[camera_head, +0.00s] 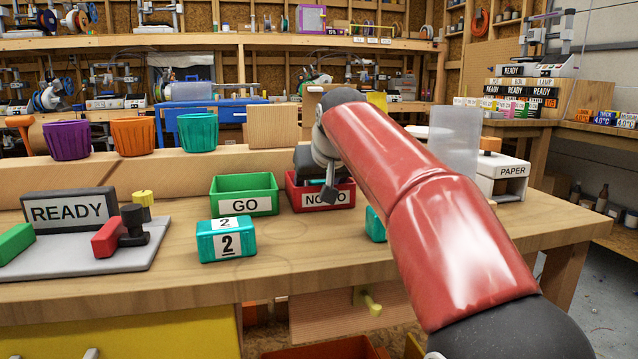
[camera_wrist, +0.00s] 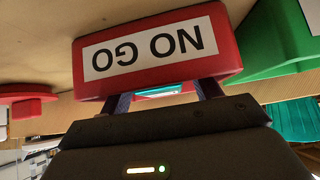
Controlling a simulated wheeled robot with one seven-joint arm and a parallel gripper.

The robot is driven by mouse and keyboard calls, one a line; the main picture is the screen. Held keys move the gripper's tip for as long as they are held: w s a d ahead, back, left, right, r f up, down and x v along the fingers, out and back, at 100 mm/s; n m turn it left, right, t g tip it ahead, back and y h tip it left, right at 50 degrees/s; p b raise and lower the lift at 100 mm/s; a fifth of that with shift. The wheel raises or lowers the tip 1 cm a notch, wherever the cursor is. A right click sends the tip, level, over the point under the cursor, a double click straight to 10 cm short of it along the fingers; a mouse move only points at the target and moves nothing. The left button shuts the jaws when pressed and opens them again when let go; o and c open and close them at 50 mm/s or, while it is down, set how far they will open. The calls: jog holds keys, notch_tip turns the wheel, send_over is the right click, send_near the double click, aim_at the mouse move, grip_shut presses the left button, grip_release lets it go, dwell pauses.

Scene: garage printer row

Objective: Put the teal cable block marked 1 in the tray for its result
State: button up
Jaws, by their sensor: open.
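The red NO GO tray (camera_head: 347,199) stands on the bench beside the green GO tray (camera_head: 245,196). My gripper (camera_head: 330,194) is open, pointing down at the NO GO tray. In the wrist view the NO GO tray (camera_wrist: 85,84) appears upside down, its wall hiding the fingertips. A sliver of a teal and white block (camera_wrist: 160,91) shows between the open fingers; its mark is hidden. A teal block marked 2 (camera_head: 227,240) sits on the bench in front of the GO tray. Another teal block (camera_head: 375,225) is mostly behind my arm, its mark hidden.
A grey plate with a READY display (camera_head: 70,208) and a red clamp (camera_head: 107,238) is at left. Purple (camera_head: 67,140), orange (camera_head: 133,136) and teal cups (camera_head: 198,132) stand behind.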

jog(key=shift+r, duration=0.2)
jog(key=p+v, duration=0.2)
jog(key=v, duration=1)
jog(key=shift+s+f, duration=0.1)
jog(key=shift+f, duration=0.05)
